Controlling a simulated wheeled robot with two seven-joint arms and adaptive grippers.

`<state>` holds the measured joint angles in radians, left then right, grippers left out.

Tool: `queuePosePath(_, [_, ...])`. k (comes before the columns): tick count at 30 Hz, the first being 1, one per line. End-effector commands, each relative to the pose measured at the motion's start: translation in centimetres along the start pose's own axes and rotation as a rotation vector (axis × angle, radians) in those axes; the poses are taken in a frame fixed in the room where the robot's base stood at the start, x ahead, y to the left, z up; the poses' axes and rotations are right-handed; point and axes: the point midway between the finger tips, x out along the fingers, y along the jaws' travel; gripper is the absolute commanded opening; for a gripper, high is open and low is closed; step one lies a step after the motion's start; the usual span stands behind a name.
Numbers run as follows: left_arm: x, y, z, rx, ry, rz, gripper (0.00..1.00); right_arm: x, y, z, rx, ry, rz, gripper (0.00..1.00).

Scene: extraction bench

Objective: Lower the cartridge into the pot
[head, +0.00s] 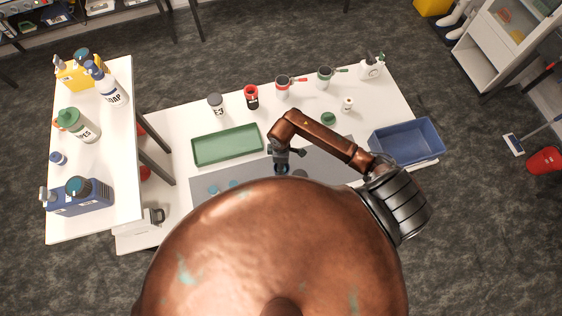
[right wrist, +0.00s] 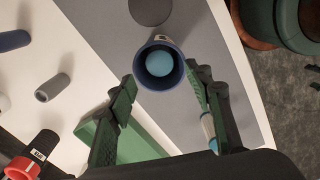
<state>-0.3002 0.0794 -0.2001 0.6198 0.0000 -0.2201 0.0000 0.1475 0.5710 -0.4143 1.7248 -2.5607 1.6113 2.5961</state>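A dark blue pot (right wrist: 142,76) with a round light blue thing (right wrist: 160,63) inside it stands on the grey mat in the right wrist view. I cannot tell whether the light blue thing is the cartridge or the pot's lining. My right gripper (right wrist: 158,84) is open, its green fingertips apart with nothing between them, just short of the pot. In the head view my right gripper (head: 281,158) hangs above the pot (head: 283,169), which it partly hides. A small white and blue thing (right wrist: 208,126) shows beside the right finger. My left gripper is not in view.
Several cups and bottles line the bench's back edge. A side table (head: 118,150) with bottles stands left.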

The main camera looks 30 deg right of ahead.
Motion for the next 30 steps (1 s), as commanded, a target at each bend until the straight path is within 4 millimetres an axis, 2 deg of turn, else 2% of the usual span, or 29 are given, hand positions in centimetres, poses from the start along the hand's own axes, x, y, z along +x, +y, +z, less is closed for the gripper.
queuePosePath(20, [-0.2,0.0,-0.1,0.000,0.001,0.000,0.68,-0.3,0.0,0.0,0.000,0.000,0.000,0.50])
queuePosePath(23, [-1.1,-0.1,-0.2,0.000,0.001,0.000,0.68,-1.2,0.0,0.0,0.000,0.000,0.000,0.50])
queuePosePath(30, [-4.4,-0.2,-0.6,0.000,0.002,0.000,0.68,-4.8,0.0,0.0,0.000,0.000,0.001,0.50])
